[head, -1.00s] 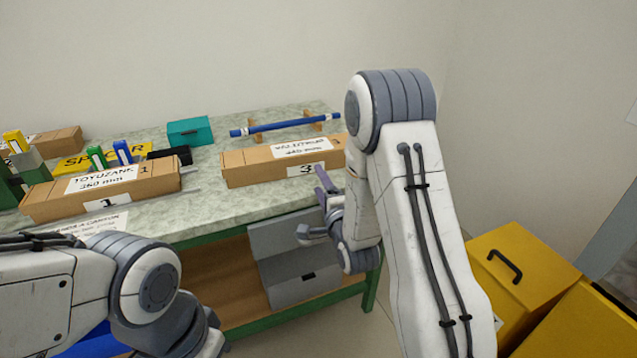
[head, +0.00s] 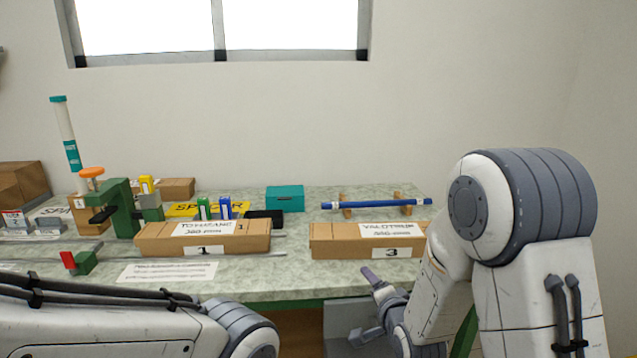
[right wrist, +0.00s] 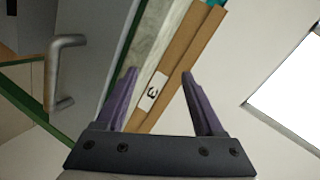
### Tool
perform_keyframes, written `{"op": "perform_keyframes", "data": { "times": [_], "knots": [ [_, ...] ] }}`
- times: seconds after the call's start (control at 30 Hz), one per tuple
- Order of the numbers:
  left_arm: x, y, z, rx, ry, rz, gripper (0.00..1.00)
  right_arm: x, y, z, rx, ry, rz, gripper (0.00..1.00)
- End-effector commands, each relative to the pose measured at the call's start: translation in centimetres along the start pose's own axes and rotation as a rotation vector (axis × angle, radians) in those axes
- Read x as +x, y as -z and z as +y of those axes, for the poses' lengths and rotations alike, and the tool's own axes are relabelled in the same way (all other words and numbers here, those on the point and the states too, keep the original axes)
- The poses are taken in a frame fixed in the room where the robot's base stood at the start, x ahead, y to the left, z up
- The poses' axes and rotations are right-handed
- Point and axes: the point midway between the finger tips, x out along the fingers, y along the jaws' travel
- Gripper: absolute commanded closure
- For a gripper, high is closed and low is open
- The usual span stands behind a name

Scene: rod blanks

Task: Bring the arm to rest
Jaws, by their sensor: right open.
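My right arm stands at the right of the head view, with its right gripper (head: 370,305) in front of the bench's front edge, below the box marked 3. In the right wrist view the right gripper (right wrist: 158,88) has its two purple fingers wide apart with nothing between them. The box marked 3 (right wrist: 178,62) shows beyond the fingertips, apart from them. My left arm crosses the lower left of the head view; its gripper is outside the picture.
The bench (head: 300,278) holds the box marked 1 (head: 205,237), the box marked 3 (head: 365,240), a blue rod (head: 375,204) on wooden supports, a teal box (head: 285,198) and a green clamp device (head: 122,208). A paper sheet (head: 168,271) lies near the front edge.

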Motion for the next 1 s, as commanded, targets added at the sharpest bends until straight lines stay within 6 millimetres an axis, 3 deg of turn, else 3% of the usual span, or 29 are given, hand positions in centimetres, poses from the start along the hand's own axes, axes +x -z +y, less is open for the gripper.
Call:
{"op": "perform_keyframes", "data": {
  "times": [0.1,0.27,0.5,0.67,0.87,0.9,1.0],
  "knots": [
    [0.0,0.0,0.0,0.000,0.000,0.000,1.00,-2.1,-4.3,-0.8,-0.214,-0.120,-0.142,0.30],
    [0.0,0.0,0.0,0.000,0.000,0.000,1.00,-6.9,-9.5,-0.3,-0.519,-0.263,-0.373,0.30],
    [0.0,0.0,0.0,0.000,0.000,0.000,1.00,-17.5,-14.6,1.3,-0.966,-0.379,-0.780,0.30],
    [0.0,0.0,0.0,0.000,0.000,0.000,1.00,-24.1,-15.6,2.5,-1.193,-0.395,-1.023,0.30],
    [0.0,0.0,0.0,0.000,0.000,0.000,1.00,-31.2,-15.3,3.7,-1.415,-0.375,-1.291,0.30],
    [-0.8,0.0,0.1,0.000,0.000,-0.001,1.00,-32.3,-14.8,3.1,-1.441,-0.372,-1.326,0.30],
    [-3.8,0.2,0.3,0.000,0.000,0.000,1.00,-32.9,-13.8,0.6,-1.430,-0.380,-1.317,0.30]
  ]
}}
